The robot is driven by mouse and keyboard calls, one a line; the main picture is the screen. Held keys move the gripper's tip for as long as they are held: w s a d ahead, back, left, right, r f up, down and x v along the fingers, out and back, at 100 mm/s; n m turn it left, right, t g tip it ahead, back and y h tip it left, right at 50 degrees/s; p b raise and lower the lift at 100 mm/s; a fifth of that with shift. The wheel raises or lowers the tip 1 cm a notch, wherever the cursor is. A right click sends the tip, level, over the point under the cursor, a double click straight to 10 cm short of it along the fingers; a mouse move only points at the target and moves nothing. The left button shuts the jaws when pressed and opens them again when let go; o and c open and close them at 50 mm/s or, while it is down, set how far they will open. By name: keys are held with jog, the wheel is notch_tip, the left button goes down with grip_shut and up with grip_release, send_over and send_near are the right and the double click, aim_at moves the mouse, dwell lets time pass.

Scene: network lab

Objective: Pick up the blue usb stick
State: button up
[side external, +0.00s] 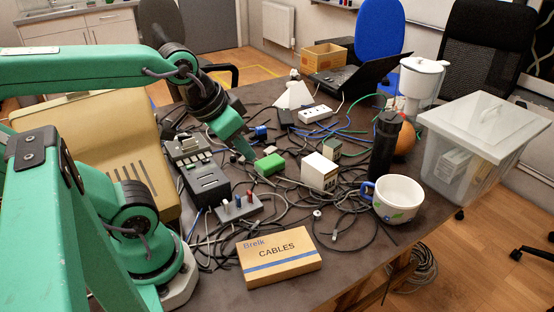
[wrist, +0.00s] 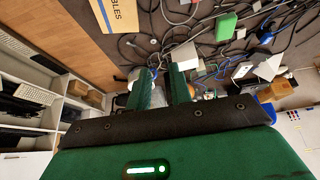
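A grey holder (side external: 240,209) stands on the table in the side view, behind the cables box. Small upright sticks stand in it, and one looks blue (side external: 238,201), with a red one beside it. It is too small to make out fully. My gripper (side external: 245,152) is above the table, behind and well above the holder, pointing down and to the right near the green block (side external: 269,164). In the wrist view my gripper (wrist: 160,82) shows two green fingers apart with nothing held between them. I cannot make out the holder in the wrist view.
A blue block (side external: 261,132) lies behind the green block. Tangled cables cover much of the table. A cables box (side external: 279,254), white box (side external: 319,172), dark cylinder (side external: 384,147), mug (side external: 398,199) and grey device (side external: 203,182) surround the area. A clear bin (side external: 480,150) stands right.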

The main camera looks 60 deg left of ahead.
jog(key=n, duration=0.1)
jog(key=n+g, duration=0.5)
jog(key=n, duration=1.1)
send_over(238, 196)
notch_tip(238, 196, down, 13)
jog(key=shift+w+d+f, duration=0.1)
jog(key=shift+w+d, duration=0.05)
jog(key=shift+a+f+n+g, duration=0.25)
jog(key=shift+f+n+g, duration=0.05)
jog(key=shift+f+n, duration=0.15)
jog(key=shift+f, duration=0.15)
jog(key=shift+f, duration=1.15)
jog(key=shift+f, duration=0.15)
jog(key=shift+s+f, duration=0.2)
jog(key=shift+f, duration=2.25)
